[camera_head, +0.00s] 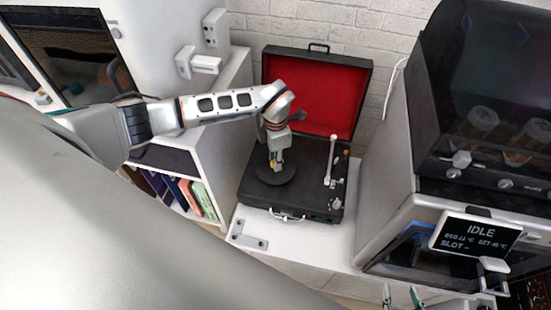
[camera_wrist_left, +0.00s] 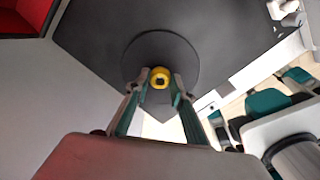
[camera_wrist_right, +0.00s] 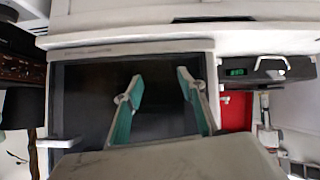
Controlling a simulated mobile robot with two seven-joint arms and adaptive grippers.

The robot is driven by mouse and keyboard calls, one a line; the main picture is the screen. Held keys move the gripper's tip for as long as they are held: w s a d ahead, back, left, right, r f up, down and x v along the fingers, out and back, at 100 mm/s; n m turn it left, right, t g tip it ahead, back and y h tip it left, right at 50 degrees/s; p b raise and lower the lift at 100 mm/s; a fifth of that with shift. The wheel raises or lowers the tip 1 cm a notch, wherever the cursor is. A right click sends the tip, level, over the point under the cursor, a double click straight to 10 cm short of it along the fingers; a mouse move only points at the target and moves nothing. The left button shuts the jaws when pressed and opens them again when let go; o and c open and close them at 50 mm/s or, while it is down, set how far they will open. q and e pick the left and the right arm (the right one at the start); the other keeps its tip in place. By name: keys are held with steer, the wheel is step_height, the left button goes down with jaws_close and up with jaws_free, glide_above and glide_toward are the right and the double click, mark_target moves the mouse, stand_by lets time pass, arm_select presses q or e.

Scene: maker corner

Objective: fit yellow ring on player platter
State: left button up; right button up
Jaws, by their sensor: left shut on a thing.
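The record player (camera_head: 312,178) stands open on a white cabinet, its red-lined lid raised at the back. Its round dark platter (camera_head: 277,174) lies under my left gripper (camera_head: 275,160). The yellow ring (camera_wrist_left: 159,79) is held between the left fingertips and shows over the platter (camera_wrist_left: 160,48) in the left wrist view. In the head view only a bit of yellow shows at the fingertips. I cannot tell whether the ring touches the platter. My right gripper (camera_wrist_right: 155,90) is open and empty in front of a dark panel; its fingertips show at the bottom of the head view.
The tonearm (camera_head: 330,160) stands right of the platter. A machine with an "IDLE" display (camera_head: 475,237) stands at the right. A shelf with books (camera_head: 180,192) is at the left. The white cabinet top (camera_head: 300,236) is mostly clear in front of the player, apart from a small grey plate (camera_head: 249,240).

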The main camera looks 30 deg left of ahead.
steer(key=shift+w+d+r, duration=0.1)
steer(key=shift+w, duration=0.15)
arm_select(q)
steer(key=shift+r, duration=0.1)
arm_select(e)
steer(key=shift+w+r, duration=0.2)
steer(key=shift+r, duration=0.1)
steer(key=shift+s, duration=0.15)
steer(key=shift+s+f, duration=0.2)
steer(key=shift+s, duration=0.15)
steer(key=shift+r, duration=0.1)
arm_select(q)
steer(key=shift+r+p, duration=0.7)
steer(key=shift+p, duration=0.15)
arm_select(e)
steer(key=shift+w+r, duration=0.8)
steer(key=shift+r, duration=0.35)
